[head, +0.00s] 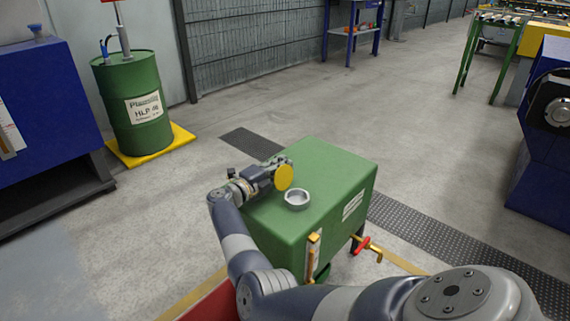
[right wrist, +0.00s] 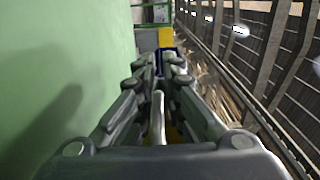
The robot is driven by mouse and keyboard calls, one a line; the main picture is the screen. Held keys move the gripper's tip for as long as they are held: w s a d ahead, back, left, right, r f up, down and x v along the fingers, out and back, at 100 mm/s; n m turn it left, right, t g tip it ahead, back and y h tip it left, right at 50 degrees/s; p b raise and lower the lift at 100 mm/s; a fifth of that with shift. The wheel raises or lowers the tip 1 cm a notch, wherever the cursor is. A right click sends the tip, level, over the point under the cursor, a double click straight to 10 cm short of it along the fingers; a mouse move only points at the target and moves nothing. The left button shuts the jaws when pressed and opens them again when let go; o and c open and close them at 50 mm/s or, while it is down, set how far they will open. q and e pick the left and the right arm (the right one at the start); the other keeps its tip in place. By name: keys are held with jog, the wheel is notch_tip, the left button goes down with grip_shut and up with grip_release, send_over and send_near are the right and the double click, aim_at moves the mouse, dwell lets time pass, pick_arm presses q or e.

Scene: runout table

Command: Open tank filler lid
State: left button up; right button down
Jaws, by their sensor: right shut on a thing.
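The green tank (head: 335,172) stands on the floor in the middle of the head view. On its top is a round silver filler neck (head: 297,199) whose opening is uncovered. The yellow lid disc (head: 284,177) stands on edge, up and behind the neck, beside my right gripper (head: 275,171). In the right wrist view, the fingers of my right gripper (right wrist: 158,75) are around a slim pale grey piece (right wrist: 158,118), shut on it. The join between lid and neck is hard to make out. My left gripper is not in view.
A red-handled valve (head: 363,245) and a brass-ended gauge (head: 312,250) stick out of the tank's front. A green drum (head: 130,90) stands on a yellow tray (head: 180,139) at the left. Blue machines stand at both sides. The floor behind the tank is clear.

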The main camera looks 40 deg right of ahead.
jog(key=shift+w+a+f+n, duration=0.2)
jog(key=shift+w+f+n, duration=0.05)
jog(key=shift+f+n, duration=0.25)
jog(key=c, duration=1.7)
grip_release()
jog(key=shift+f, duration=0.1)
jog(key=shift+r, duration=0.2)
jog(key=a, duration=0.7)
jog(key=shift+s+a, duration=0.25)
jog(key=shift+s, duration=0.1)
jog(key=shift+f, duration=0.1)
